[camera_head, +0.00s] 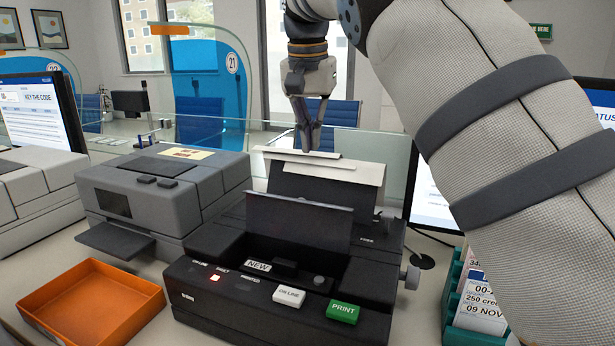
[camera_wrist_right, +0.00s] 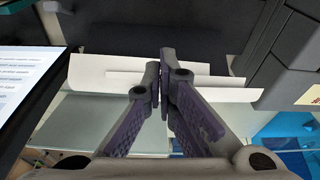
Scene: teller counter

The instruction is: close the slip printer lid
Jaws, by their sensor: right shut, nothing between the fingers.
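The black slip printer (camera_head: 290,270) stands on the counter in the middle of the head view. Its dark lid (camera_head: 299,229) stands raised, with the printer's inside showing in front of it. White paper slips (camera_head: 330,166) stick up behind the lid; they also show in the right wrist view (camera_wrist_right: 215,90). My right gripper (camera_head: 307,150) is shut and empty, pointing down at the upper edge of the slips, behind the lid. In the right wrist view its fingertips (camera_wrist_right: 164,72) meet over the slips; whether they touch the paper I cannot tell. My left gripper is not in view.
An orange tray (camera_head: 88,306) lies at the front left. A grey machine (camera_head: 160,190) stands close to the printer's left. A green slip holder (camera_head: 455,300) and a monitor (camera_head: 430,190) are at the right. A glass screen (camera_head: 262,157) stands behind.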

